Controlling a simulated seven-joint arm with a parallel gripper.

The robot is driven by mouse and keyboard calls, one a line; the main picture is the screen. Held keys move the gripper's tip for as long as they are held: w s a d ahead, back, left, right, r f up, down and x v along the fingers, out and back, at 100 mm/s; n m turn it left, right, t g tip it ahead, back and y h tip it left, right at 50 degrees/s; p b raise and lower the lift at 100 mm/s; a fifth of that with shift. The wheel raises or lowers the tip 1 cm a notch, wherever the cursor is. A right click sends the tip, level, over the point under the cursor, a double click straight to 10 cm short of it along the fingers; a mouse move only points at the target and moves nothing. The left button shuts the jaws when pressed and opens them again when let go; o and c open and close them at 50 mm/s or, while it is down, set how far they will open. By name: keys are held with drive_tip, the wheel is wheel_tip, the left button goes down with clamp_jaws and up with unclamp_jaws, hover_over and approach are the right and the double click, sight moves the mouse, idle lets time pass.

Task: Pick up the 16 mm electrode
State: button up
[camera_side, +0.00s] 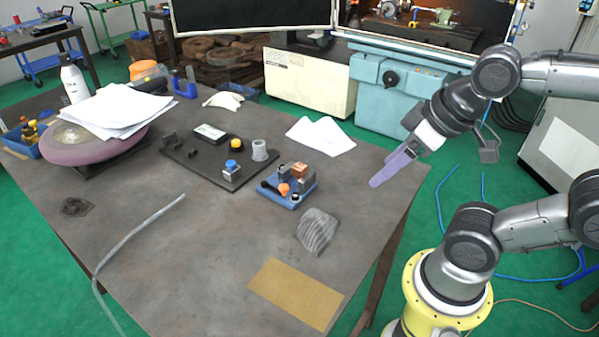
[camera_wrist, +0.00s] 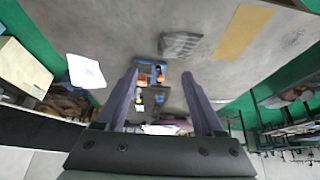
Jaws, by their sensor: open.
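A small blue tray (camera_side: 307,190) on the table holds copper-coloured and orange pieces and dark blocks. A copper-coloured block (camera_side: 299,169) sits at its back, and an orange piece (camera_side: 284,189) is near its front. I cannot tell which piece is the 16 mm electrode. My gripper (camera_side: 375,184) is at the table's right edge, above and to the right of the tray, apart from it. Its two purple fingers are spread, with nothing between them. In the wrist view the open gripper (camera_wrist: 160,73) shows the tray between and beyond its fingertips.
A dark plate (camera_side: 205,168) left of the tray carries a grey cup (camera_side: 259,150), a blue-topped block (camera_side: 232,168) and a yellow-topped knob. A ribbed grey block (camera_side: 317,231) and a tan sheet (camera_side: 296,293) lie in front. White paper (camera_side: 321,136) lies behind. The front left table is mostly clear.

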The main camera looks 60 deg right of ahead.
drive_tip(key=w+r+t, duration=0.1)
drive_tip(key=w+r, duration=0.2)
drive_tip(key=w, duration=0.3)
approach(300, 166)
drive_tip(key=shift+g, duration=0.4)
drive_tip(key=x, duration=0.4)
drive_tip(key=shift+w+a, duration=0.1)
drive_tip(key=shift+a, duration=0.1)
drive_tip(key=shift+w+x, duration=0.25)
drive_tip(key=shift+x, duration=2.85)
drive_tip(key=shift+d+r, duration=0.15)
clamp_jaws()
